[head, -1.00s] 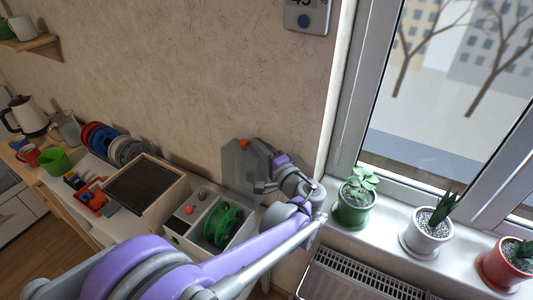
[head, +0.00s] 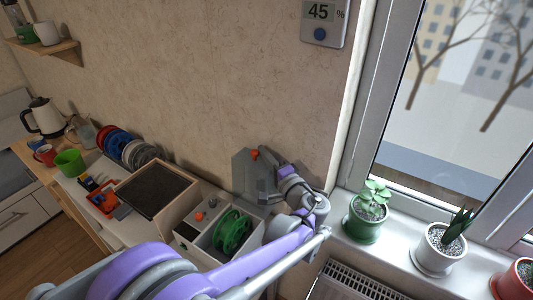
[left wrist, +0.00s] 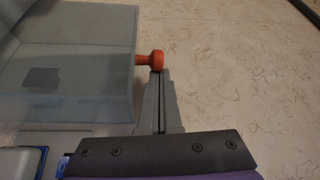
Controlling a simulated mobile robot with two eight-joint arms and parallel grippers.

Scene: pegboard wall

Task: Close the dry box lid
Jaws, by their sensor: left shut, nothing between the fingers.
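The dry box (head: 256,238) stands on the counter by the wall, with a green spool (head: 232,231) inside. Its grey translucent lid (head: 243,178) stands open and upright at the back. A red-orange knob (head: 255,154) is on the lid's upper edge. In the left wrist view the lid (left wrist: 65,65) fills the upper left and the knob (left wrist: 150,60) sticks out from its side. My left gripper (head: 264,154) is shut and empty. Its fingertips (left wrist: 161,74) are right at the knob; I cannot tell whether they touch. My right gripper is not in view.
A dark-topped open tray (head: 155,188) stands left of the box. Several spools (head: 128,148), a green cup (head: 69,162) and a kettle (head: 43,117) are farther left. Potted plants (head: 366,212) line the windowsill on the right, above a radiator (head: 350,282).

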